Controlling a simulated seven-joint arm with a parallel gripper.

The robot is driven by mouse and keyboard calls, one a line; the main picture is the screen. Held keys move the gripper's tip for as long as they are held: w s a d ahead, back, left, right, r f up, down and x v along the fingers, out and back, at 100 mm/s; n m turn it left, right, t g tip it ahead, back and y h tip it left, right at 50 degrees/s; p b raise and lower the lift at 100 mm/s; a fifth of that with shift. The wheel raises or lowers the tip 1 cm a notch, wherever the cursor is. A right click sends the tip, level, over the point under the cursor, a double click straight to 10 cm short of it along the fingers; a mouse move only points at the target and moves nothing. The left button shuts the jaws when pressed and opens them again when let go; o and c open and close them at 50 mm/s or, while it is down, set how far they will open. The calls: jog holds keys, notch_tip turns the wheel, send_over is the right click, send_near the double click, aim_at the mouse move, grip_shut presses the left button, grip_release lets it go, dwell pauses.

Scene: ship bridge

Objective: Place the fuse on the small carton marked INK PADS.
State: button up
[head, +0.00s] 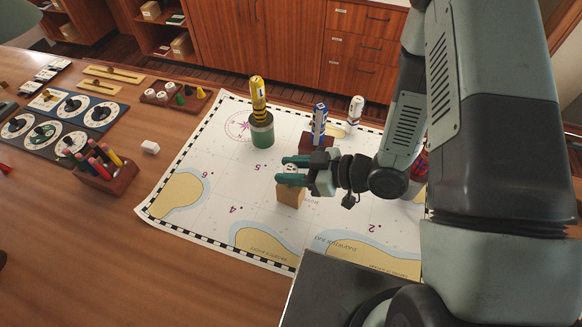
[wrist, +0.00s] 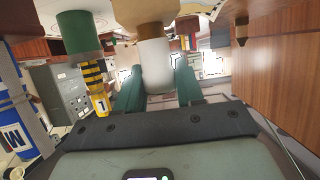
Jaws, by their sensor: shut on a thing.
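The fuse (head: 291,168) is a small white cylinder, held upright between the two green fingers of my gripper (head: 284,169). It also shows as a white cylinder in the wrist view (wrist: 156,68), where my fingers (wrist: 160,90) close on both sides of it and the scene appears upside down. A small tan carton (head: 290,194) stands on the chart directly under the fuse; no lettering on it is readable. A tan surface (wrist: 143,12) meets the fuse's end in the wrist view. I cannot tell whether fuse and carton touch. My fingers hide part of the fuse.
A yellow-and-black striped piece (head: 258,92) stands on a green can (head: 262,131) behind left. A blue-and-white piece (head: 319,120) stands on a dark red block (head: 317,143). A white piece (head: 355,110) is farther back. The chart (head: 195,170) is clear at left.

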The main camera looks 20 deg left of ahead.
jog(key=o, duration=1)
jog(key=shift+o, duration=0.2)
jog(key=shift+r, duration=0.1)
jog(key=shift+d+r, duration=0.15)
jog(key=shift+d, duration=0.1)
jog(key=v, duration=1.1)
jog(key=shift+d, duration=0.25)
